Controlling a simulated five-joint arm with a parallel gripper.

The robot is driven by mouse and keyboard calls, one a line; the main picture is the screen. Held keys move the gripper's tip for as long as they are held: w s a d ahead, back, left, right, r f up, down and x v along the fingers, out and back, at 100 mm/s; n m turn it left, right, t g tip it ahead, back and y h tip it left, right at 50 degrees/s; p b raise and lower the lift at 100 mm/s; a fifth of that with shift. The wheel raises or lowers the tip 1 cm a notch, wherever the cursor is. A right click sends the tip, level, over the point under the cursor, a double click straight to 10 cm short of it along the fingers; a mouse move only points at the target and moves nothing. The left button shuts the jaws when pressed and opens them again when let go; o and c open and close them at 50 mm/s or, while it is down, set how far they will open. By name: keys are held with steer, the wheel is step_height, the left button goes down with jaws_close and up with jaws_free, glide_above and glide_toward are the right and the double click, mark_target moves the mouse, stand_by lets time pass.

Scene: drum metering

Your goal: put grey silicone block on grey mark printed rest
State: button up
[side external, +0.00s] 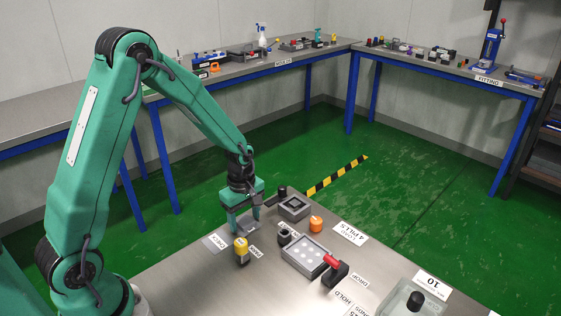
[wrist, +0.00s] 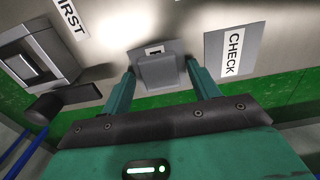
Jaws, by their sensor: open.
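A grey block (wrist: 158,73), seemingly the silicone block, is between my gripper's two fingers (wrist: 160,68) in the wrist view. The fingers are open, one on each side of it. Behind it is a flat grey plate (wrist: 176,46) with a small white and dark mark, seemingly the printed rest. The block overlaps the plate in this view; I cannot tell whether it rests fully on it. In the side view my gripper (side external: 246,226) points down close to the bench, over a grey piece (side external: 249,227); its finger hides part of it.
A CHECK label (wrist: 233,55) lies right of the plate and a FIRST label (wrist: 71,16) lies left in the wrist view.

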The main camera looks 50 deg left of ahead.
mark_target(244, 221)
steer(key=shift+r, duration=0.15)
step_height(244, 221, up, 12)
stand_by(0.7)
steer(key=shift+r, duration=0.15)
stand_by(0.4)
steer(key=s+d+r+m+t, duration=0.2)
steer(key=s+r+m, duration=0.4)
steer(key=s+m, duration=0.2)
steer(key=s+d+r+m+t, duration=0.3)
steer(key=s+r+m, duration=0.3)
steer(key=s+m, duration=0.3)
steer(key=shift+d+m+t, duration=0.25)
steer(key=shift+m+t, duration=0.05)
steer(key=shift+m, duration=0.2)
steer(key=shift+c, duration=0.4)
